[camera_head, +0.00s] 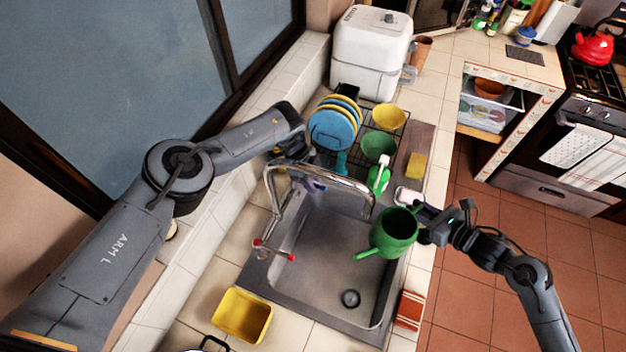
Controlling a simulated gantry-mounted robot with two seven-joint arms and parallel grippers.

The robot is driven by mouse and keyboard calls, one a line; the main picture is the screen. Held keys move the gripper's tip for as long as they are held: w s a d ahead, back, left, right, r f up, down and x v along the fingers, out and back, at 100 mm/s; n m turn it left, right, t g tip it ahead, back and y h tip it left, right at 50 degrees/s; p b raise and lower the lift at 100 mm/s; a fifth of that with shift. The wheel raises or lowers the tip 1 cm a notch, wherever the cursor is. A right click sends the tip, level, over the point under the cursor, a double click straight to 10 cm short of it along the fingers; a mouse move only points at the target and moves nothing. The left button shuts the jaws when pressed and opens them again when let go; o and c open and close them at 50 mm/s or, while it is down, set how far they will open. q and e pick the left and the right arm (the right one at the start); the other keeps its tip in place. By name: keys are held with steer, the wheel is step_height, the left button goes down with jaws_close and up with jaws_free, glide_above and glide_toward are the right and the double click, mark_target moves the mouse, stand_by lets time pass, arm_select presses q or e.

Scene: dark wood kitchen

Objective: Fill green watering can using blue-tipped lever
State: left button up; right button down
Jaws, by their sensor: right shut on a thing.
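The green watering can (394,232) is held over the right side of the sink, its opening up and its spout pointing lower left. My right gripper (427,222) is shut on its right side. The metal faucet (320,172) arches over the sink, and its outlet end is close to the can's left rim. A red-tipped lever (272,250) is at the faucet's near side. A small bluish patch shows beneath the faucet's arch; I cannot tell whether it is the blue-tipped lever. My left gripper (288,148) is behind the faucet; its fingers are too unclear to read.
A dish rack with blue and yellow plates (333,127), a yellow bowl (389,117) and a green bowl (378,146) stands behind the sink (322,262). A green bottle (379,178) and yellow sponge (416,165) are at its back right. A yellow tub (242,315) is at front left.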

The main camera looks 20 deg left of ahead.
arm_select(q)
jaws_close()
steer(key=shift+w, duration=0.1)
steer(key=shift+w+a+n+t+y, duration=0.2)
steer(key=shift+w+n+t, duration=0.45)
steer(key=shift+n, duration=0.75)
steer(key=shift+w+a+n+t+y, duration=0.15)
steer(key=shift+w+a+n+t, duration=0.2)
steer(key=shift+w+n, duration=0.75)
steer(key=shift+w+a+n+t+y, duration=0.15)
steer(key=shift+w+n+t, duration=0.35)
steer(key=shift+n, duration=1.2)
steer(key=shift+o, duration=0.6)
jaws_free()
